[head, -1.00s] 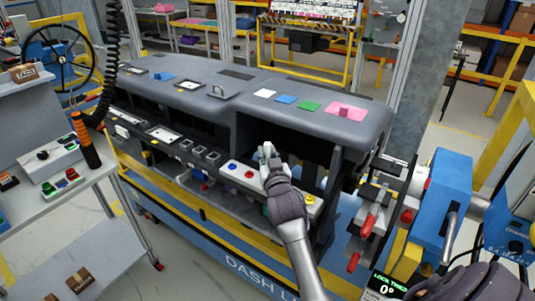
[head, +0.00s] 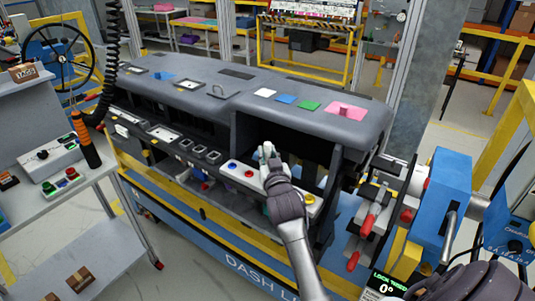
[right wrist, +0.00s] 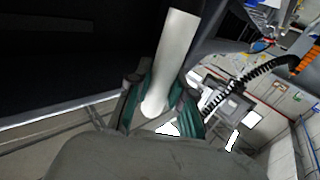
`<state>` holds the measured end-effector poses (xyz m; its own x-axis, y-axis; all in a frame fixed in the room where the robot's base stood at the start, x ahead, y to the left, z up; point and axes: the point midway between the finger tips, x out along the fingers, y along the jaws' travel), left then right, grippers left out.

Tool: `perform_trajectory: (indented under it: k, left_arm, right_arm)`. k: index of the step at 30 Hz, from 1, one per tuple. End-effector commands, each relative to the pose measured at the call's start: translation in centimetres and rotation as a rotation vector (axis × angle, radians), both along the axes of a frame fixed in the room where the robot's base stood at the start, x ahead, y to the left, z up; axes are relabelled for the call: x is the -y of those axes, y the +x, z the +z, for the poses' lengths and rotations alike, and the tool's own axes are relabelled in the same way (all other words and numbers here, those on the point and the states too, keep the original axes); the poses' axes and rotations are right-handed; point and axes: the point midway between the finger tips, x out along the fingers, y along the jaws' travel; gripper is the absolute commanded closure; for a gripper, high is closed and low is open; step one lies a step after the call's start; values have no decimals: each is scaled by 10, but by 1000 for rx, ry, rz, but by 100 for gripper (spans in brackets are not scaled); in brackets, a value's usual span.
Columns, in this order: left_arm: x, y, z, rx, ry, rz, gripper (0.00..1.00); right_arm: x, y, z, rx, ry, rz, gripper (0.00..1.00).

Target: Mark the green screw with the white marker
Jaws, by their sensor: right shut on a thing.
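My right gripper (head: 270,165) is in front of the dashboard module (head: 215,78), at the opening above a white button strip. It is shut on the white marker (right wrist: 172,62), a pale cylinder standing up out of the fingers in the right wrist view. In the head view the marker (head: 267,150) shows only as a small light shape at the fingertips, and I cannot tell whether it touches anything. The teal finger pads (right wrist: 135,105) lie on both sides of it. I cannot make out the green screw in either view.
Coloured squares, one of them green (head: 309,106), lie on the module's top. A blue clamp unit (head: 450,205) with red handles stands at the right. A grey cart (head: 60,180) with a button box is at the left. A black coiled cable (head: 113,50) hangs there.

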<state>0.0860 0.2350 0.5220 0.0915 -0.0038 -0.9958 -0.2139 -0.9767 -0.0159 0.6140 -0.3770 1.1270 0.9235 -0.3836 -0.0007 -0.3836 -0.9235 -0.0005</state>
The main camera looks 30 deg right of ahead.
Motion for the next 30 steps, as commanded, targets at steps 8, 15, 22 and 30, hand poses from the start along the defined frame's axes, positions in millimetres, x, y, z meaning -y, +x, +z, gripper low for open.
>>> perform_trajectory:
  k: [8,15,22,30]
  left_arm:
    - [0,0,-2,0,0,0,60]
    - [0,0,-3,-1,0,0,60]
    - [-1,0,-3,-1,1,1,60]
    - [-1,0,6,-1,1,1,60]
  right_arm:
    - [0,0,-3,0,0,0,100]
    - [0,0,-6,0,0,0,100]
    - [0,0,-6,-2,1,0,100]
    - [0,0,4,-2,1,0,100]
